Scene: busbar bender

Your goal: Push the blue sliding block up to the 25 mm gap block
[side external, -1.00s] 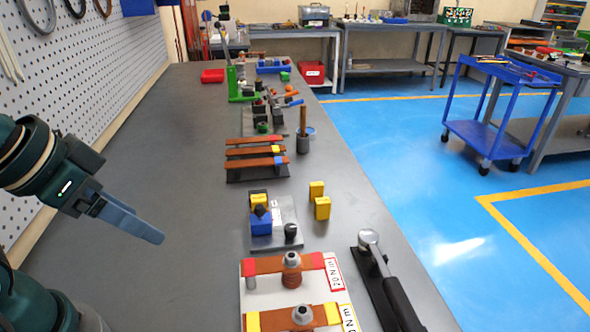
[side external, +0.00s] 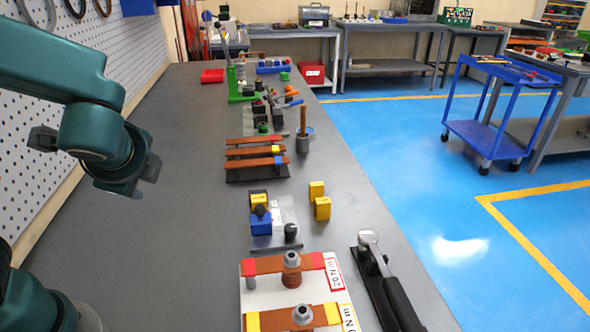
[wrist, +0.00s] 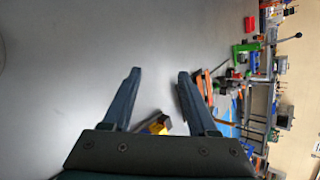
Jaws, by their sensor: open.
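Two more yellow blocks (side external: 316,190) (side external: 322,208) stand on the bench right of the plate. No 25 mm marking is readable. My gripper (wrist: 159,75) is open and empty. In the side view it is well left of the plate, above the bench, its fingers mostly hidden.
A white board with bolted bars (side external: 270,295) lies in front of the plate, and a torque wrench (side external: 385,280) lies right of it. Brown bars (side external: 256,152) on a dark stand and a grey cup (side external: 305,142) are behind. The bench's left half is clear.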

